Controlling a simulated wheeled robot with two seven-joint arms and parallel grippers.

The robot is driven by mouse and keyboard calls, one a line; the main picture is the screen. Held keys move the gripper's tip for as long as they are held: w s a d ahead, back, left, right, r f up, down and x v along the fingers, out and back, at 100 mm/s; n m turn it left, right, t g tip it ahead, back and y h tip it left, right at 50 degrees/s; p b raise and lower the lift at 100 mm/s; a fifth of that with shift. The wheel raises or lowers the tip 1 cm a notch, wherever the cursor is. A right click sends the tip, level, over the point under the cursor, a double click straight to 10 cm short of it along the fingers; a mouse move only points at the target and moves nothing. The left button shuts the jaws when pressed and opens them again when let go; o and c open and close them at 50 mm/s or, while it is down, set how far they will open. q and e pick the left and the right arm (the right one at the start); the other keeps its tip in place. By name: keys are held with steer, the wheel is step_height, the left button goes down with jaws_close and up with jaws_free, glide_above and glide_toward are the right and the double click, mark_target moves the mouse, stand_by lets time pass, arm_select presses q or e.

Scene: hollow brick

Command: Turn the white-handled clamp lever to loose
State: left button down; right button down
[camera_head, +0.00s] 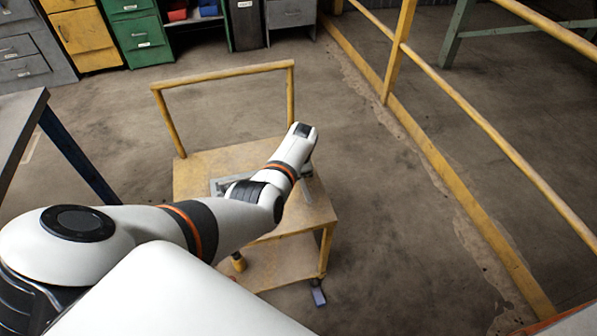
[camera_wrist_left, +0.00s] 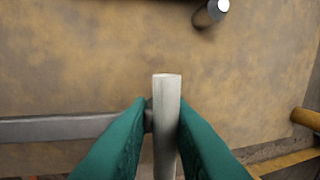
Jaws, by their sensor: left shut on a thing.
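In the left wrist view, the white lever handle (camera_wrist_left: 167,115) stands up the middle of the picture. The two green fingers of my left gripper (camera_wrist_left: 162,108) are closed on it, one on each side. A grey metal bar (camera_wrist_left: 60,129) runs left from behind the left finger. In the head view, my left arm reaches over the yellow cart (camera_head: 205,163) and hides most of the clamp. A grey metal part (camera_head: 222,186) shows on the cart top beside the arm. My right gripper is in neither view.
A short metal peg (camera_wrist_left: 210,12) stands on the worn cart top. The cart has a raised yellow push handle (camera_head: 225,74). A yellow railing (camera_head: 470,105) runs along the right. A table (camera_head: 20,118) stands at the left, and cabinets (camera_head: 135,40) line the back.

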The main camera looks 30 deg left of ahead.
arm_select(q)
steer(key=c, duration=1.4)
jaws_free()
steer(key=shift+o, duration=0.2)
steer(key=shift+d+r+p, duration=0.1)
steer(key=shift+r+p, duration=0.3)
steer(key=shift+r, duration=0.2)
step_height(320, 180, up, 10)
steer(key=s+d+p, duration=0.1)
steer(key=p, duration=0.2)
steer(key=shift+s+d+r, duration=0.25)
steer(key=shift+s+d, duration=0.05)
